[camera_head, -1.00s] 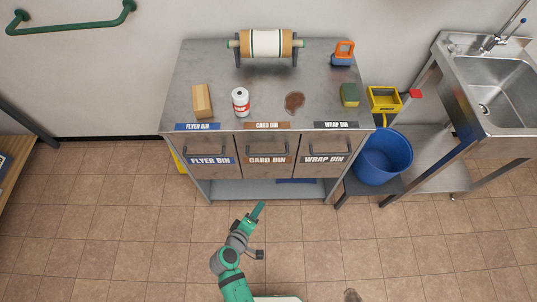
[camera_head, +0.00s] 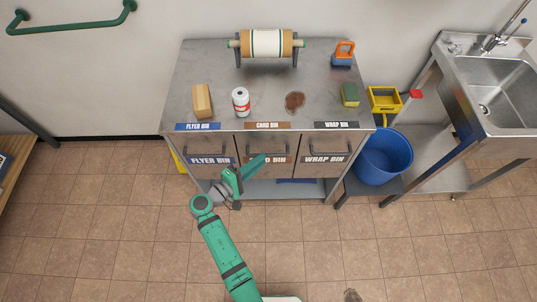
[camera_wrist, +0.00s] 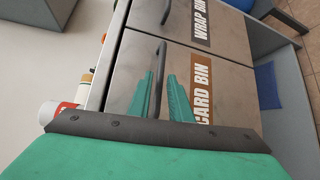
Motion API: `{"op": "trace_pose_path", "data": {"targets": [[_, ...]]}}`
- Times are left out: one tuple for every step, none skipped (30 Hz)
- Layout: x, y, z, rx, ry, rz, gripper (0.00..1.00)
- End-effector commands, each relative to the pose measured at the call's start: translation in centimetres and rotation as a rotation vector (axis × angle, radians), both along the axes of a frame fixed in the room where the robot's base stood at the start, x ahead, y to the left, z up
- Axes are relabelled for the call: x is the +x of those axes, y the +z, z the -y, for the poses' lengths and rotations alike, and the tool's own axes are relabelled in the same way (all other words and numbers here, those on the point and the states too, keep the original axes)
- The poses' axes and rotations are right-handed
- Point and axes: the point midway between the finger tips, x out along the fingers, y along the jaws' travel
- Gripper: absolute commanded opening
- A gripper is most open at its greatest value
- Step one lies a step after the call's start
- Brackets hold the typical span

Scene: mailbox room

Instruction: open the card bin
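The card bin (camera_head: 285,146) is the middle of three bins in the metal table's front, with a brown label partly covered by my gripper. Its front looks closed, flush with its neighbours. In the wrist view the card bin (camera_wrist: 225,80) has a dark bar handle (camera_wrist: 159,68) and the label "CARD BIN" (camera_wrist: 203,98). My gripper (camera_head: 262,161) is in front of this bin at handle height. In the wrist view my gripper (camera_wrist: 160,77) is open, its green fingers on either side of the handle. Whether either finger touches the handle cannot be told.
The flyer bin (camera_head: 210,172) is on the left and the wrap bin (camera_head: 324,170) on the right, both closed. A blue bucket (camera_head: 384,158) stands right. The floor in front is clear.

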Motion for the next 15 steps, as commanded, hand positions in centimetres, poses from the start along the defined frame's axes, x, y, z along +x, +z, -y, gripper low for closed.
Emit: {"op": "trace_pose_path", "data": {"targets": [[0.6,-0.1,0.7,0.0,-0.002,0.0,0.18],[1.0,-0.2,1.0,0.0,-0.001,0.0,0.18],[1.4,-0.3,1.4,0.0,0.0,0.0,0.18],[1.7,-0.4,1.7,0.0,-0.001,0.0,0.18],[2.0,-0.4,2.0,0.0,0.001,0.0,0.18],[2.4,-0.5,2.3,0.0,0.001,-0.001,0.18],[2.6,-0.6,2.6,0.0,0.001,0.0,0.18],[2.9,-0.6,2.8,0.0,0.001,0.0,0.18],[3.1,-0.6,3.1,0.0,0.001,0.001,0.18],[3.3,-0.6,3.2,0.0,0.001,0.0,0.18],[3.4,-0.7,3.4,0.0,0.001,0.0,0.18],[3.5,-0.7,3.5,0.0,0.001,0.0,0.18],[3.6,-0.8,3.6,0.0,0.001,0.0,0.18],[3.6,-0.8,3.7,0.0,0.001,0.0,0.18],[3.7,-0.8,3.7,0.0,0.001,0.0,0.18]]}}
